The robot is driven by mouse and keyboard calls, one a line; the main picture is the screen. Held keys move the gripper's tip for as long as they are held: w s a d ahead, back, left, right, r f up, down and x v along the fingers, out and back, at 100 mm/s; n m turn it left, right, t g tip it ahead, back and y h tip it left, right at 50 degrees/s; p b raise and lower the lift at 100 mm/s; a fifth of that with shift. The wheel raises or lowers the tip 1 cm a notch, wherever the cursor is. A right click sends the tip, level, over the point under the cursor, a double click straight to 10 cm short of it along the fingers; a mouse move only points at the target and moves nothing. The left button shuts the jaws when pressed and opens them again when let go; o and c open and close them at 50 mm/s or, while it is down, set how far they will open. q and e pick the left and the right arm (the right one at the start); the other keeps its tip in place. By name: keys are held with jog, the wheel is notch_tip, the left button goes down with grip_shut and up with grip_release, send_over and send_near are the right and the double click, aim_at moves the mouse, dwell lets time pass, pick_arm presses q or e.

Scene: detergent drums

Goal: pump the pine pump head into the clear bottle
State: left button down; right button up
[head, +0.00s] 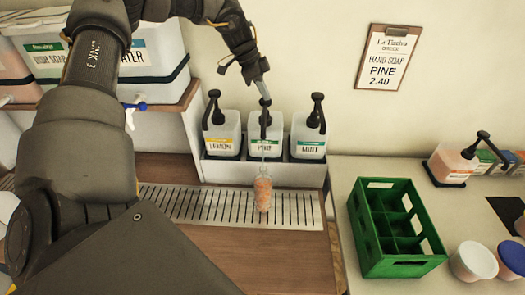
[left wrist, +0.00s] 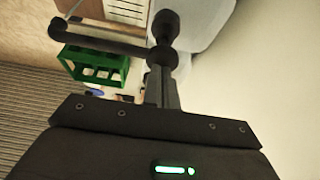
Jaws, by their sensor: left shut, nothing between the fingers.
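The pine drum (head: 263,149) is the middle one of three white drums. Its black pump head (head: 265,118) stands upright, with the spout toward the front. My left gripper (head: 264,97) is shut and empty, pointing down at the top of this pump head. In the left wrist view the shut fingers (left wrist: 162,88) reach to a black pump head (left wrist: 165,28) with its spout (left wrist: 85,38) to the left; I cannot tell whether they touch. The clear bottle (head: 263,192), with pinkish-orange content, stands on the slotted tray below the pine spout. My right gripper is out of view.
The lemon drum (head: 222,136) and mint drum (head: 308,138) flank the pine one closely. A sign (head: 388,57) reads hand soap, pine, 2.40. The drip tray (head: 200,205) is clear beside the bottle.

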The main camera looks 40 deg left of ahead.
pick_arm(q)
jog(key=shift+f+b, duration=0.5)
jog(key=shift+f, duration=0.35)
jog(key=shift+r+p, duration=0.45)
jog(key=shift+r, duration=0.35)
jog(key=shift+r+p, duration=0.9)
jog(key=shift+r, duration=1.1)
jog(key=shift+f, duration=0.1)
